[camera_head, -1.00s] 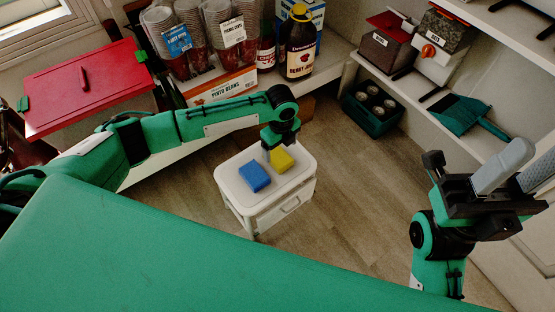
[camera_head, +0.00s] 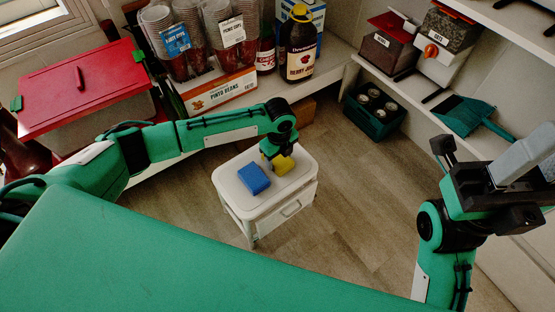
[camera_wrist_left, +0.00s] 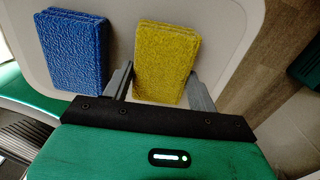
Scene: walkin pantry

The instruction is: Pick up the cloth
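A yellow cloth (camera_head: 284,166), a thick folded-looking block, lies on the white top of a small cart (camera_head: 297,181). A blue cloth (camera_head: 254,178) of similar shape lies to its left. My left gripper (camera_head: 274,160) is right at the yellow cloth and covers part of it in the head view. In the left wrist view the fingers are open, one at each side of the yellow cloth (camera_wrist_left: 165,62); the blue cloth (camera_wrist_left: 75,52) lies outside the left finger. Whether the fingers touch the yellow cloth is unclear. My right gripper (camera_head: 530,160) is raised at the right, far from the cart.
A red-lidded bin (camera_head: 80,90) stands at the left. Stacked cups, a pinto beans box (camera_head: 220,92) and a dark jug (camera_head: 299,48) fill the shelf behind. The floor right of the cart is clear.

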